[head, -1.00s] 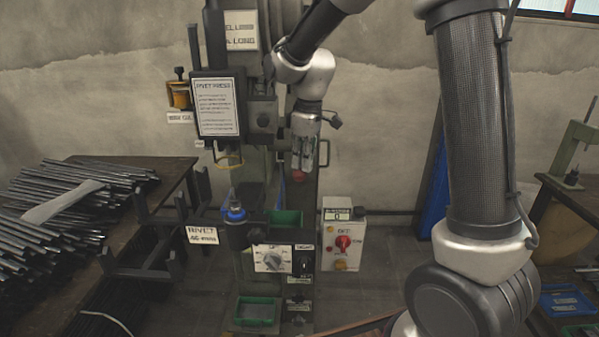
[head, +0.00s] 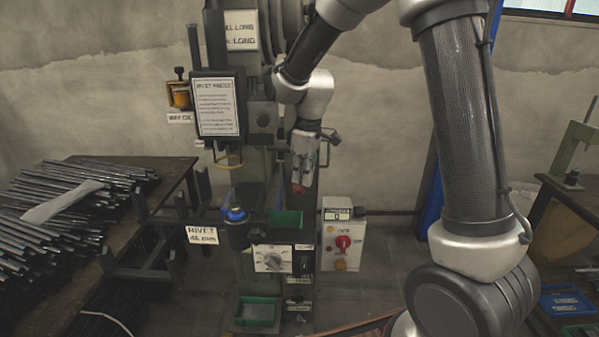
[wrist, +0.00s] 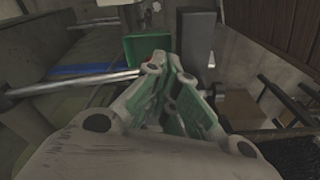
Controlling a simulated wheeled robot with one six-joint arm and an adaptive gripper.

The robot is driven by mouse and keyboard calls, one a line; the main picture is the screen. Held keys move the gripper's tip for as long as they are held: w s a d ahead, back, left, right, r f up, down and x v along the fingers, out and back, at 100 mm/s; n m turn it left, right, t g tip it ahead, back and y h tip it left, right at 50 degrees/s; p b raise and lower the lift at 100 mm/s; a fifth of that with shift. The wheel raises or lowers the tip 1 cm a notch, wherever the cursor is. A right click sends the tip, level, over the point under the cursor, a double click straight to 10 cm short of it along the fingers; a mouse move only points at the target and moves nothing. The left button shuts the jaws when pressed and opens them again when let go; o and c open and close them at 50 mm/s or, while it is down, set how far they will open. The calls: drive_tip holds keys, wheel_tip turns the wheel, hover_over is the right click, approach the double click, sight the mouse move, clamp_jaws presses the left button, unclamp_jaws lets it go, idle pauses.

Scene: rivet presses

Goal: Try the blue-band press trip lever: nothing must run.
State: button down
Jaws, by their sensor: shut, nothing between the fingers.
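The press (head: 255,185) with a blue band (head: 236,214) around its lower tooling stands at centre left. A red knob (head: 298,188), apparently the end of the trip lever, shows just below my gripper (head: 303,183). The gripper points down and is shut, with its fingertips at or against the knob; exact contact is hard to tell. In the wrist view my gripper's fingers (wrist: 168,62) are together, with a bare metal rod (wrist: 75,84) coming in from the left and ending behind them.
A control box (head: 343,262) with a red switch (head: 343,242) and a small counter stands right of the press. A dial panel (head: 272,259) and green bins (head: 257,312) are low on the press. A table with metal rods (head: 60,200) is left.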

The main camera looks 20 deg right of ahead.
drive_tip(key=shift+s+d+r, duration=0.25)
drive_tip(key=shift+s+d, duration=0.25)
drive_tip(key=shift+d, duration=0.1)
drive_tip(key=shift+s+d+r, duration=0.25)
drive_tip(key=shift+s+d, duration=0.2)
drive_tip(key=shift+d, duration=0.1)
wheel_tip(320, 180, up, 12)
drive_tip(key=d, duration=0.1)
drive_tip(key=shift+s, duration=0.4)
